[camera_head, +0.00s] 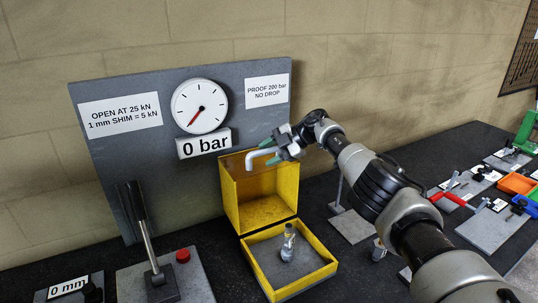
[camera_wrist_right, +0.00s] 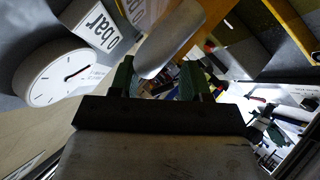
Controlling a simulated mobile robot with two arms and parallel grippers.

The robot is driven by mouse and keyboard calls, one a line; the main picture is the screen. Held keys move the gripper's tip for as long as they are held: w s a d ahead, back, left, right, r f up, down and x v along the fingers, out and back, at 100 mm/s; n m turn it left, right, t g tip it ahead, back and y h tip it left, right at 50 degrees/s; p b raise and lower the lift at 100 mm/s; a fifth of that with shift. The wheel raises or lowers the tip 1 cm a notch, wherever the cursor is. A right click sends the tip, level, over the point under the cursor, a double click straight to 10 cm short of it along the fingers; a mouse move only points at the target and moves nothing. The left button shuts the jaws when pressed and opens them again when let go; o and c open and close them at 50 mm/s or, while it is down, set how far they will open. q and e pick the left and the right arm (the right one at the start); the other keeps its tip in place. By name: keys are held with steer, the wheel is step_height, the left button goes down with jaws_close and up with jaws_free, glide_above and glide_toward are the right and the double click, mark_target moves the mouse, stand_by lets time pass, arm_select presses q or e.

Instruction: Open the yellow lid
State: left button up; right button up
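The yellow lid (camera_head: 237,212) stands upright at the back of the yellow box (camera_head: 318,247), and the box is open at the top. A grey bent handle (camera_head: 258,154) is at the lid's upper edge. My right gripper (camera_head: 271,151) is at this handle, with its green fingertips on either side of it. In the right wrist view the grey handle (camera_wrist_right: 168,42) lies across the fingertips (camera_wrist_right: 157,78); whether they press on it is unclear. A small metal valve-like part (camera_head: 288,245) stands in the box. My left gripper is not in view.
Behind the lid is a grey panel (camera_head: 130,150) with a gauge (camera_head: 199,106) and a "0 bar" sign (camera_head: 203,143). A black lever (camera_head: 146,235) and red button (camera_head: 183,256) are left of the box. Tools and orange bins (camera_head: 517,183) are at the right.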

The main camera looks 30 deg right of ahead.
steer(key=b+v, duration=0.3)
steer(key=v, duration=0.7)
steer(key=shift+d, duration=0.25)
steer(key=shift+r, duration=0.1)
